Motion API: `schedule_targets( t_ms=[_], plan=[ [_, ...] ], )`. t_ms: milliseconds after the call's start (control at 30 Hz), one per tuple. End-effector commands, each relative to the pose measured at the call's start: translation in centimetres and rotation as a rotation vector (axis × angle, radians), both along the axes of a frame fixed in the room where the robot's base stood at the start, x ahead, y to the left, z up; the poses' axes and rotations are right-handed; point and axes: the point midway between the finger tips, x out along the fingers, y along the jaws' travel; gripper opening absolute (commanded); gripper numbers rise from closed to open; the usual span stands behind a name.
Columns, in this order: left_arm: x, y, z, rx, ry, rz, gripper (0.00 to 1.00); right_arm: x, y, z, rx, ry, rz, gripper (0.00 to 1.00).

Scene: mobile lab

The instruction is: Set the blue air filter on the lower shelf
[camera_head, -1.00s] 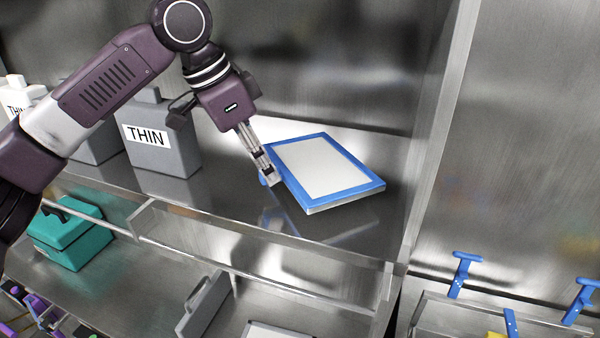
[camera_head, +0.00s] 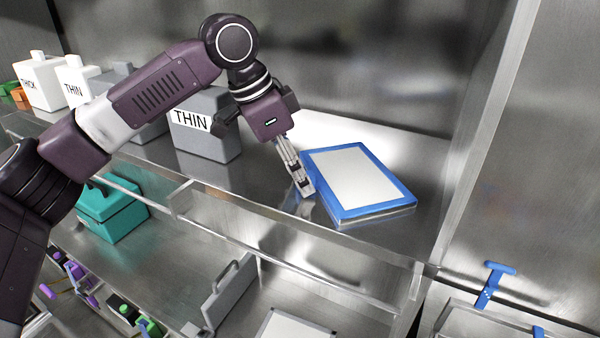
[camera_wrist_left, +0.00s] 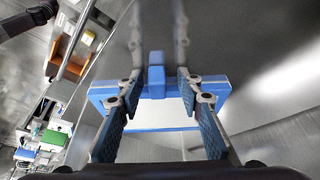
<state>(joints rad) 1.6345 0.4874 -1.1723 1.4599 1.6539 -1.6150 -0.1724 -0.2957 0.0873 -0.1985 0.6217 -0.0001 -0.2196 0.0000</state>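The blue air filter (camera_head: 358,180), a flat blue frame with a pale panel, lies on the upper metal shelf (camera_head: 270,180). Its blue handle tab shows in the left wrist view (camera_wrist_left: 156,75). My left gripper (camera_head: 304,190) is at the filter's left edge, pointing down. In the left wrist view its fingers (camera_wrist_left: 160,74) are apart, one on each side of the tab, with visible gaps. In the head view the gripper hides the tab. The lower shelf (camera_head: 175,265) lies below and in front. My right gripper is not in view.
Grey and white jugs (camera_head: 203,128) stand left of the filter, behind my left arm. A raised lip (camera_head: 290,226) edges the upper shelf. A teal box (camera_head: 112,212) and a grey handled panel (camera_head: 229,292) are on the lower level, with bare metal between them. A wall rises at right.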

Motion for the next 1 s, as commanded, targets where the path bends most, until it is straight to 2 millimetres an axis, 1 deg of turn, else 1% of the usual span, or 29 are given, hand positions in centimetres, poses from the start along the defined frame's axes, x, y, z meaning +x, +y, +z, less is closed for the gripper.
schedule_targets(
  t_ms=[167,267,333,467,600,800,900,1000],
  plan=[
    [0.0,0.0,0.1,0.000,-0.001,0.000,0.33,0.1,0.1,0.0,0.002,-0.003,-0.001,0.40],
    [0.0,0.1,0.5,0.000,-0.002,0.001,0.33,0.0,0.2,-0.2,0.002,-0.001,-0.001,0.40],
    [-0.1,0.4,1.1,-0.001,-0.003,0.001,0.33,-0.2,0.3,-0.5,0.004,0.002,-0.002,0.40],
    [-0.5,1.2,3.2,-0.002,-0.004,0.001,0.33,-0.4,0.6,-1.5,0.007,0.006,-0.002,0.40],
    [-0.9,2.3,6.2,-0.002,-0.006,0.000,0.33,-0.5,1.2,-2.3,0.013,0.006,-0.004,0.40],
    [-1.5,3.5,9.7,-0.001,-0.003,0.000,0.33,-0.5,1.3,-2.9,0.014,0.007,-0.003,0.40],
    [-1.7,3.9,10.6,0.000,-0.002,-0.001,0.33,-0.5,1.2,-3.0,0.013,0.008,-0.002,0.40],
    [-1.8,4.2,11.2,0.001,-0.001,-0.003,0.33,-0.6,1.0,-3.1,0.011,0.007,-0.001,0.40]
  ],
)
